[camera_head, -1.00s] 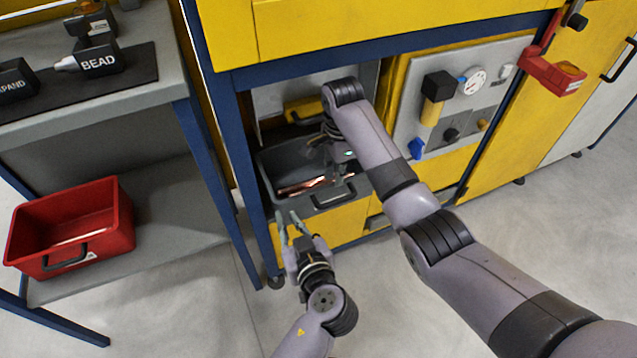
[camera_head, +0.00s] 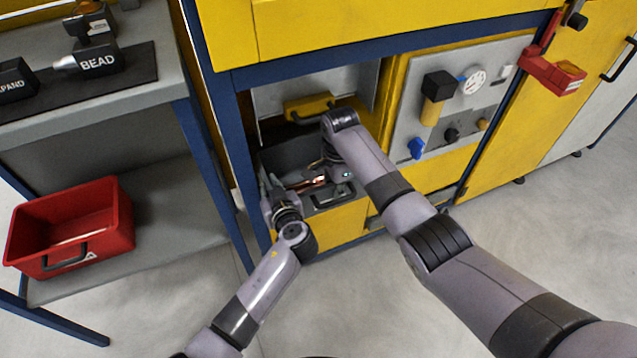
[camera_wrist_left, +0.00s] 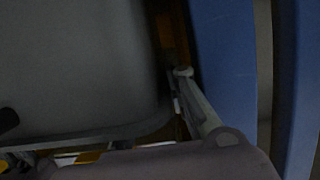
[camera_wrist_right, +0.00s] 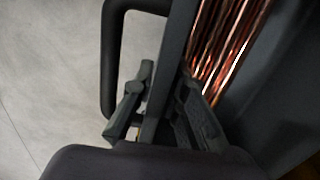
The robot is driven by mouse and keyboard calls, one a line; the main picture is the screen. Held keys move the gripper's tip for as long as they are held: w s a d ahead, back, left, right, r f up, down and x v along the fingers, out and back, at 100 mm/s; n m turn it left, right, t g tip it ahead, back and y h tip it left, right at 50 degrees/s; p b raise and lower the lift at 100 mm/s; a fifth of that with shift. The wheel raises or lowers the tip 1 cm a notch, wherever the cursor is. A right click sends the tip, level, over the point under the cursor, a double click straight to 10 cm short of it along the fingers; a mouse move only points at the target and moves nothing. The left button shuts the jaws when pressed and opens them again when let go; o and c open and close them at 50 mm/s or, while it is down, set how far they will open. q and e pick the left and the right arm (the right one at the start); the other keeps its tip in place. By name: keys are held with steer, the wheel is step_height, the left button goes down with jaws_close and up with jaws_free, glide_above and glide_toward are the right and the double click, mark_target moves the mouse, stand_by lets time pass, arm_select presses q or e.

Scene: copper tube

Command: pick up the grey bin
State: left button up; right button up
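The grey bin (camera_head: 283,158) sits in the bay under the yellow bench, with copper tubes (camera_head: 310,183) lying in it. Its wall fills the upper left of the left wrist view (camera_wrist_left: 80,65). My left gripper (camera_head: 269,184) is at the bin's left front corner, its fingers apart; one finger shows beside the bin in the left wrist view, the other is not clear there. My right gripper (camera_wrist_right: 168,95) has fingers on both sides of the bin's rim, near the black handle (camera_wrist_right: 110,50). Its fingers look apart, with no firm grip visible.
A blue post (camera_head: 240,150) stands close to the left of my left gripper. A yellow-handled item (camera_head: 310,107) is behind the bin. A red bin (camera_head: 75,225) is on the lower shelf at left. The floor in front is clear.

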arm_select(q)
steer(key=shift+w, duration=0.1)
steer(key=shift+c, duration=0.2)
arm_select(e)
steer(key=shift+c, duration=0.2)
arm_select(q)
jaws_close()
arm_select(e)
jaws_close()
arm_select(q)
steer(key=shift+r, duration=0.1)
